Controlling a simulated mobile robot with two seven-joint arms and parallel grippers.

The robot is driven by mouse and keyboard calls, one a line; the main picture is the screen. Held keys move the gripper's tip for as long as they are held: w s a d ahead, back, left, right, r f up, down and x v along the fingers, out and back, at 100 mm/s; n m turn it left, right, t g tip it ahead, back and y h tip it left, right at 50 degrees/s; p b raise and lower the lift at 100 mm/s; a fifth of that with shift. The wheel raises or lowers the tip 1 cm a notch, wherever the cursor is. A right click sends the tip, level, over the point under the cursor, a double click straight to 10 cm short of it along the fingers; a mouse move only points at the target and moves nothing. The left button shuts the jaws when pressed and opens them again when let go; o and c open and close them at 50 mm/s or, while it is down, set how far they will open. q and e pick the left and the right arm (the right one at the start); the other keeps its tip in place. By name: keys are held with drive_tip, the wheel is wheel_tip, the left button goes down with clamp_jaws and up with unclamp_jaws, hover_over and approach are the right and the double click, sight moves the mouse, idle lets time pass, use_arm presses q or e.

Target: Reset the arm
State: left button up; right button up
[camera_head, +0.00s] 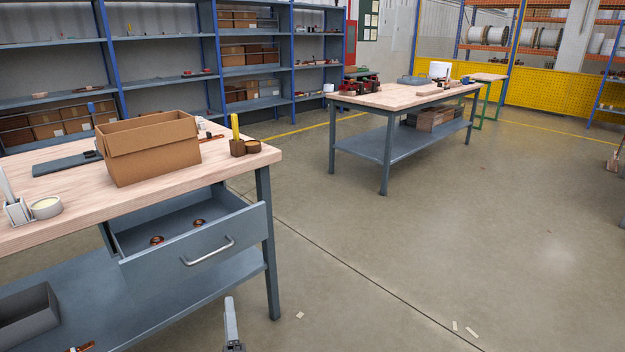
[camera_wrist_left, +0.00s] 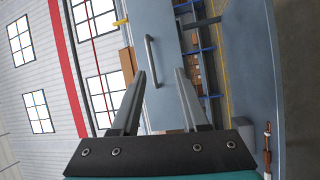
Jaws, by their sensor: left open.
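My left gripper (camera_head: 231,318) shows at the bottom of the head view, in front of the workbench (camera_head: 266,225) and below the open drawer (camera_head: 240,230). In the left wrist view my left gripper (camera_wrist_left: 160,74) has its two fingers spread apart with nothing between them. Beyond the fingertips is the drawer front with its bar handle (camera_wrist_left: 149,62), which is apart from the fingers as far as I can tell. The handle (camera_head: 208,252) also shows in the head view. My right gripper is not in view.
The drawer holds two copper-coloured coils (camera_head: 156,240). An open cardboard box (camera_head: 150,152) stands on the bench. A grey bin (camera_head: 30,315) is on the lower shelf. A second workbench (camera_head: 385,96) stands further back. The floor (camera_head: 450,250) to the right is mostly clear.

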use_arm(q)
drive_tip(key=s+d+f+m+g+h+p, duration=0.2)
drive_tip(key=s+d+f+m+g+h, duration=0.15)
drive_tip(key=s+f+m, duration=0.55)
drive_tip(key=s+d+f+m+g+h+p, duration=0.2)
drive_tip(key=s+f+m+g+h, duration=0.3)
drive_tip(key=f, duration=0.8)
drive_tip(key=s+a+f+m+g+p, duration=0.1)
drive_tip(key=s+a+f+m+g, duration=0.1)
drive_tip(key=s, duration=0.6)
drive_tip(key=s+a+f+m+g+y+p, duration=0.1)
drive_tip(key=s+a+f+m+g, duration=0.2)
drive_tip(key=s, duration=0.5)
drive_tip(key=s+a+f+m+g+y+p, duration=0.1)
drive_tip(key=s+a+f+m+g, duration=0.1)
drive_tip(key=s, duration=0.6)
wheel_tip(320, 180, down, 2)
drive_tip(key=shift+s+a+f+m, duration=0.2)
drive_tip(key=shift+s+a+m, duration=0.15)
drive_tip(key=shift+m, duration=0.55)
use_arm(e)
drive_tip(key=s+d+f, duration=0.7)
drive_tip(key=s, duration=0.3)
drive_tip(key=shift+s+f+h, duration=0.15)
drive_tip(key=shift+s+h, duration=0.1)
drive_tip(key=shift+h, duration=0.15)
